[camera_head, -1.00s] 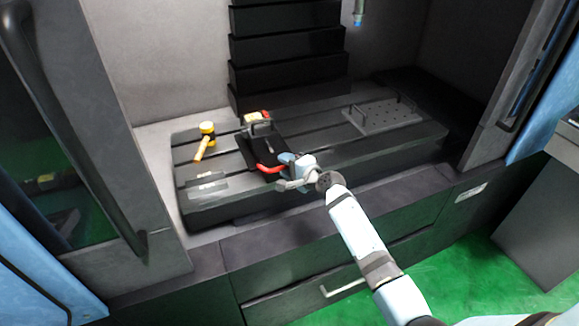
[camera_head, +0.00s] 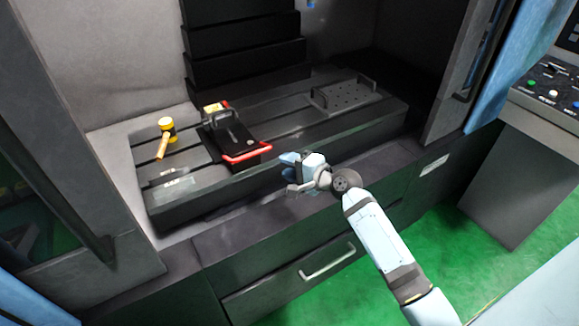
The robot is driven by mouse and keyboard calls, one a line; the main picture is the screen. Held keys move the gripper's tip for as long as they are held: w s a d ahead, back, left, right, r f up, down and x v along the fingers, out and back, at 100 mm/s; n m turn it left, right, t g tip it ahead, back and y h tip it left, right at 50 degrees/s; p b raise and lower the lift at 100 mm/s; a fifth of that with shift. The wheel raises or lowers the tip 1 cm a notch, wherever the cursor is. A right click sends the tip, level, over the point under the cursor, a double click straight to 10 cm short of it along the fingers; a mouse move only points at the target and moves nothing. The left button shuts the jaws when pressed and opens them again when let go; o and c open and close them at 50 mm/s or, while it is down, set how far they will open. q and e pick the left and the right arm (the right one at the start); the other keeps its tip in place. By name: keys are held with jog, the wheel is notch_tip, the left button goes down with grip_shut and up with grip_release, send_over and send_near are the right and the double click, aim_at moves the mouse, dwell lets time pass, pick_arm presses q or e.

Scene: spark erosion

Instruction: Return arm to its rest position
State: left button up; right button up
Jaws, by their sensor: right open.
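My right arm reaches in from the lower right. Its right gripper (camera_head: 286,173) is open and empty, above the front edge of the machine bed, to the right of the black fixture (camera_head: 233,137) and apart from it. The fixture has a red front handle (camera_head: 247,153) and a yellow and red part (camera_head: 214,107) at its back. My left gripper is not in view.
A perforated plate with handles (camera_head: 345,96) lies at the back right. Door frames flank the opening. A drawer handle (camera_head: 327,261) sticks out below. A control panel (camera_head: 550,90) stands right.

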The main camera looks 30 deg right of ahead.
jog(key=shift+f, duration=0.1)
dwell(0.3)
jog(key=s+a+f+n+g+h, duration=0.1)
jog(key=s+a+f+n, duration=0.2)
jog(key=s, duration=0.6)
jog(key=s+a+f+n+g+h, duration=0.1)
jog(key=s+a+f+n, duration=0.2)
jog(key=s+f+n, duration=0.5)
jog(key=s+a+f+n+g+h, duration=0.1)
jog(key=s+a+f+n, duration=0.3)
jog(key=s, duration=0.6)
notch_tip(320, 180, down, 3)
jog(key=shift+s+r+n+p, duration=0.15)
jog(key=shift+s+n+p, duration=0.25)
jog(key=shift+n, duration=0.5)
jog(key=shift+a, duration=0.1)
jog(key=shift+w, duration=0.2)
